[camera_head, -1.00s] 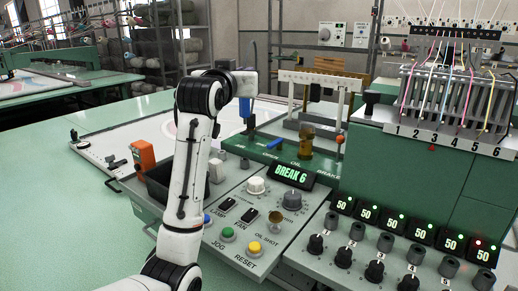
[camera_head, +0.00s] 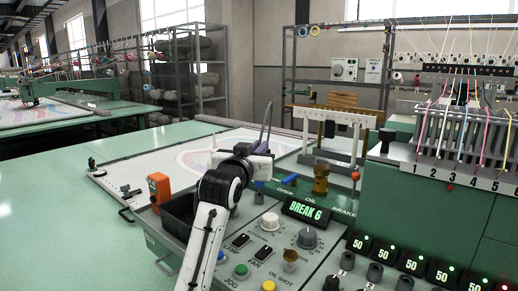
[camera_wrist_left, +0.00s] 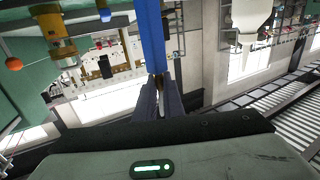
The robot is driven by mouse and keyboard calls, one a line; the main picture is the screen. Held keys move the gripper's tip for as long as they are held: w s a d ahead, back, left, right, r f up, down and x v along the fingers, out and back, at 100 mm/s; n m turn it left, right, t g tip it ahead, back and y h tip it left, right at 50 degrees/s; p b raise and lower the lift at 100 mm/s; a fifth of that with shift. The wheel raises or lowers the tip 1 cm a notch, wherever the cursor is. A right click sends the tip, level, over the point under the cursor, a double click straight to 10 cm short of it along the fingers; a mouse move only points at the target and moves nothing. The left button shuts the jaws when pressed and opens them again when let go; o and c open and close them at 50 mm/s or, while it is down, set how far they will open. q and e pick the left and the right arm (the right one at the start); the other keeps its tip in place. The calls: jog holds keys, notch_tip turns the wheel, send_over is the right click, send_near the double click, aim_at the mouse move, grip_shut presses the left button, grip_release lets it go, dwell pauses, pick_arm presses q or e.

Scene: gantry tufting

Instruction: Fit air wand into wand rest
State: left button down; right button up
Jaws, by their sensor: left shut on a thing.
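My left gripper (camera_head: 262,147) is shut on the air wand (camera_wrist_left: 152,40), which shows as a long blue bar between the two dark fingers (camera_wrist_left: 158,88) in the left wrist view. In the head view a dark, slender, slightly tilted piece (camera_head: 267,121) rises above the gripper, and a small blue part (camera_head: 259,185) shows below it. The gripper is above the back of the control panel, left of the brass oiler (camera_head: 321,178). I cannot make out the wand rest; my arm hides part of the panel there. My right gripper is not in view.
The grey control panel (camera_head: 262,240) has several knobs and buttons and a BREAK 6 display (camera_head: 307,211). An orange box (camera_head: 159,189) and a black bin (camera_head: 179,212) stand at its left. A white rack (camera_head: 330,116) stands behind. The green table (camera_head: 70,220) is clear at left.

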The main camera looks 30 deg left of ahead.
pick_arm(q)
jog(key=shift+f, duration=0.15)
jog(key=c, duration=1.9)
grip_release()
jog(key=shift+o, duration=0.2)
jog(key=shift+s+r, duration=0.15)
jog(key=shift+r, duration=0.05)
jog(key=b+v, duration=0.1)
jog(key=v, duration=1)
jog(key=shift+s, duration=0.3)
jog(key=shift+d, duration=0.15)
